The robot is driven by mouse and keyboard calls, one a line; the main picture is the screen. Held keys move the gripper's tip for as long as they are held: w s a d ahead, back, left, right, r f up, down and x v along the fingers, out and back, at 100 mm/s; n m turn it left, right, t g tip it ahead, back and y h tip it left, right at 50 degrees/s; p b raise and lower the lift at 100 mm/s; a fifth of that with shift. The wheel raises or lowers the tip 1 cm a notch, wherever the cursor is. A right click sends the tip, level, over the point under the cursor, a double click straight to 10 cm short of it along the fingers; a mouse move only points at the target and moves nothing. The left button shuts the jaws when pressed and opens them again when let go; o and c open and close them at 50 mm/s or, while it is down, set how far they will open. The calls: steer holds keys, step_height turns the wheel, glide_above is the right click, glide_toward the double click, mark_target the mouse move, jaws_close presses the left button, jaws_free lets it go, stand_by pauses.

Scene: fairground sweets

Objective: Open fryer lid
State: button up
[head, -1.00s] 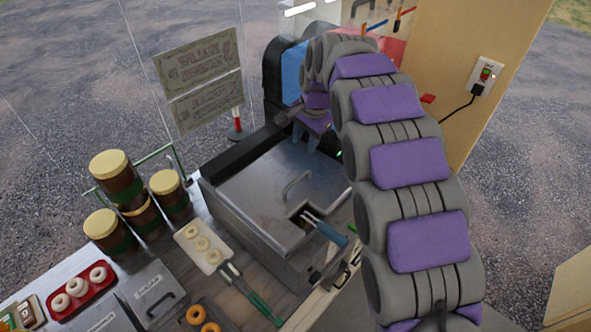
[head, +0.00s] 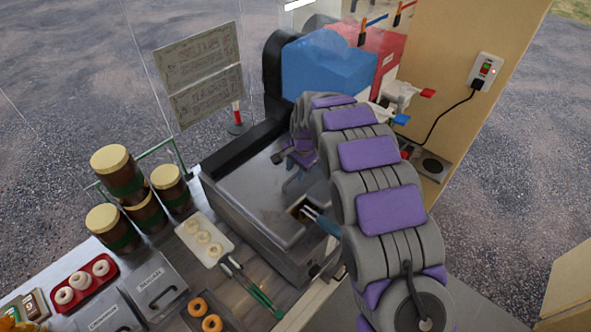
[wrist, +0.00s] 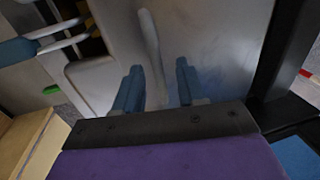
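The fryer lid (head: 245,185) is a flat steel panel and lies closed on the fryer (head: 250,225). Its bent bar handle (wrist: 149,38) runs upright in the wrist view, just ahead of and between my fingertips. My gripper (wrist: 158,84) is open, with two blue fingers apart and nothing between them that I can see gripped. In the head view my gripper (head: 293,181) is low over the lid, and my arm and gripper hide the handle. I cannot tell whether the fingers touch it.
A blue-handled basket grip (head: 322,222) sticks out of the lid's notch, close to my arm; it also shows in the wrist view (wrist: 18,49). Blue (head: 325,68) and red (head: 378,55) machines stand behind. Jars (head: 118,172), doughnuts and tongs (head: 250,285) lie left and in front.

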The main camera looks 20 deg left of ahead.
steer(key=shift+f, duration=0.45)
steer(key=shift+d, duration=0.1)
jaws_close()
stand_by(0.4)
